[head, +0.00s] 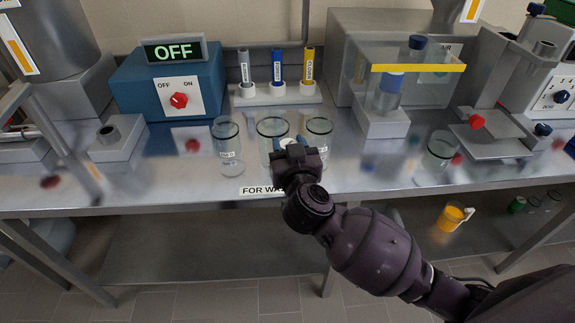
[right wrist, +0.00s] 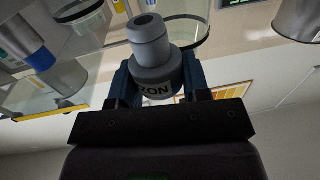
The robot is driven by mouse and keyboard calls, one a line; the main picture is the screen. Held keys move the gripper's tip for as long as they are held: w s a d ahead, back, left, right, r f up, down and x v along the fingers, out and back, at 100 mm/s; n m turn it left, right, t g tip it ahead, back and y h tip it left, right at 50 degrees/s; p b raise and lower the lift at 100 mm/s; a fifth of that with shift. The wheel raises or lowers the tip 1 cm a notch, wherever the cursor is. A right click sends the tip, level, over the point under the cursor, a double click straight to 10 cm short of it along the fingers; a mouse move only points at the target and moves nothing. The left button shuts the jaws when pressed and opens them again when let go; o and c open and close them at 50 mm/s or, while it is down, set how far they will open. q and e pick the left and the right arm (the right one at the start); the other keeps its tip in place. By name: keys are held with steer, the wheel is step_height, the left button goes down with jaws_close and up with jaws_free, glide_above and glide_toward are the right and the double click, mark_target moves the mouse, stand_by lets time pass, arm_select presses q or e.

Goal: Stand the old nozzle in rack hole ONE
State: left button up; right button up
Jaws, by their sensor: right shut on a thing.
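My right gripper (head: 292,150) is above the front of the steel bench, by the beakers, and hides part of them. In the right wrist view its jaws (right wrist: 155,88) are shut on a grey stepped nozzle (right wrist: 151,45), with a narrower top, an opening in its end and dark letters that look like "ZON". In the head view the nozzle is mostly hidden by the gripper. A white rack (head: 248,99) at the back of the bench holds a grey, a blue and a yellow tube upright. I cannot read a hole marked ONE. My left gripper is not in view.
Three glass beakers, the left one (head: 228,147) clearest, stand near the front edge. A blue box (head: 170,80) with a red knob and an "OFF" display stands left of the rack. A clear-fronted cabinet (head: 415,85) is right. Another beaker (head: 438,155) stands further right.

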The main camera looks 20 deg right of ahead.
step_height(320, 180, down, 5)
steer(key=shift+f+b, duration=0.2)
steer(key=shift+b, duration=0.9)
steer(key=shift+f, duration=0.2)
steer(key=shift+r, duration=0.2)
steer(key=o, duration=0.9)
steer(key=shift+f, duration=0.15)
